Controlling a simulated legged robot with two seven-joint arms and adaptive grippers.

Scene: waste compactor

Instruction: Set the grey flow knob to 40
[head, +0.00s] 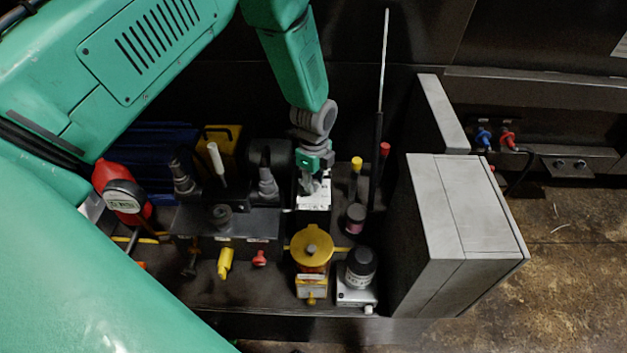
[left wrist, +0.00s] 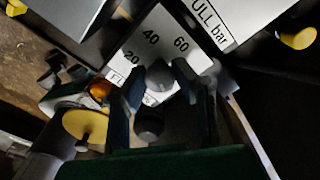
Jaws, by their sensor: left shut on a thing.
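The grey flow knob (left wrist: 159,75) is a rounded knob on a white scale plate (left wrist: 150,38) marked 20, 40 and 60 in the left wrist view. My left gripper (left wrist: 158,78) has one finger on each side of the knob and is shut on it. I cannot make out a pointer mark on the knob, so its setting is unclear. In the head view my left gripper (head: 311,184) reaches down onto the white plate (head: 314,202), and the knob is mostly hidden behind the fingers. My right gripper is not in view.
A yellow round knob (head: 312,243) and a black knob (head: 361,262) stand in front of the plate. A tall thin rod (head: 381,100) and a grey box (head: 462,207) rise on the right. A black block with levers (head: 225,222) is on the left.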

